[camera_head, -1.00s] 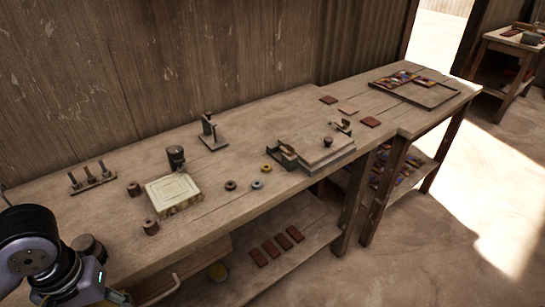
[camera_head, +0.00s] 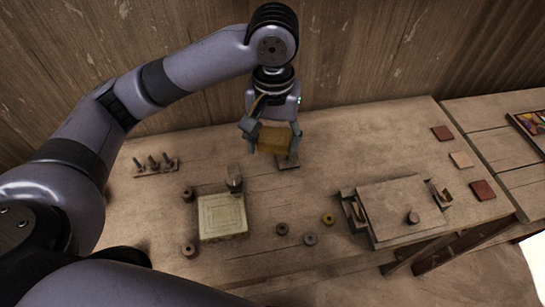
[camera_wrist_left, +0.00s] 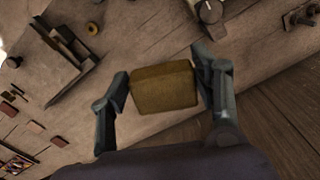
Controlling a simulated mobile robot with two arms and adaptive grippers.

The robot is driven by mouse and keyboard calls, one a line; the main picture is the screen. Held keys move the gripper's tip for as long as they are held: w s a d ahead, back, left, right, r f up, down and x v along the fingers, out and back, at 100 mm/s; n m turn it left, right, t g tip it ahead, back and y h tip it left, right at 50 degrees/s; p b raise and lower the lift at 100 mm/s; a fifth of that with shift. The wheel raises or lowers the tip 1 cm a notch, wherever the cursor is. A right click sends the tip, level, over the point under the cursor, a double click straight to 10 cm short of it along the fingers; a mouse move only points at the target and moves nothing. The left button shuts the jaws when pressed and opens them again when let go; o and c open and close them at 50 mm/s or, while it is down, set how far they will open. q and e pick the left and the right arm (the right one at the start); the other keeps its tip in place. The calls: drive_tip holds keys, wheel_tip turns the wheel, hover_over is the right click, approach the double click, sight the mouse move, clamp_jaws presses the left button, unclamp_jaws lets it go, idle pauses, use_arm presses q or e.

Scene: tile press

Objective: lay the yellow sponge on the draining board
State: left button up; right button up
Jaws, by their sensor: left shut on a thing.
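My left gripper (camera_head: 272,132) is shut on the yellow sponge (camera_head: 274,140), a brownish-yellow block, and holds it above the back of the workbench. In the left wrist view the sponge (camera_wrist_left: 163,88) sits between the two fingers. A flat wooden board (camera_head: 388,200) with a small dark knob (camera_head: 412,217) lies at the right of the bench, well apart from the sponge. A pale square slab with grooves (camera_head: 221,217) lies left of it. I cannot tell for sure which is the draining board. My right gripper is not in view.
A small upright stand (camera_head: 288,161) is partly hidden behind the sponge. A pegged rack (camera_head: 155,166) stands at the left. A dark upright cylinder (camera_head: 234,178) is by the slab. Red tiles (camera_head: 482,190) lie at the right.

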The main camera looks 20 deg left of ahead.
use_arm(q)
drive_tip(key=f, duration=1.4)
drive_tip(key=shift+s+f, duration=0.1)
drive_tip(key=shift+s, duration=0.25)
drive_tip(key=shift+f, duration=2.6)
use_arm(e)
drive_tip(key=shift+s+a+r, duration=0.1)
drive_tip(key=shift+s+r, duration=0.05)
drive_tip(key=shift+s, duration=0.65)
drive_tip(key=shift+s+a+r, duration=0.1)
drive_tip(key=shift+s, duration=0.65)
use_arm(q)
drive_tip(key=shift+f+p, duration=0.1)
drive_tip(key=shift+p, duration=0.2)
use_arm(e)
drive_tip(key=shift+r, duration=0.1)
use_arm(q)
drive_tip(key=o, duration=0.9)
drive_tip(key=shift+o, duration=0.2)
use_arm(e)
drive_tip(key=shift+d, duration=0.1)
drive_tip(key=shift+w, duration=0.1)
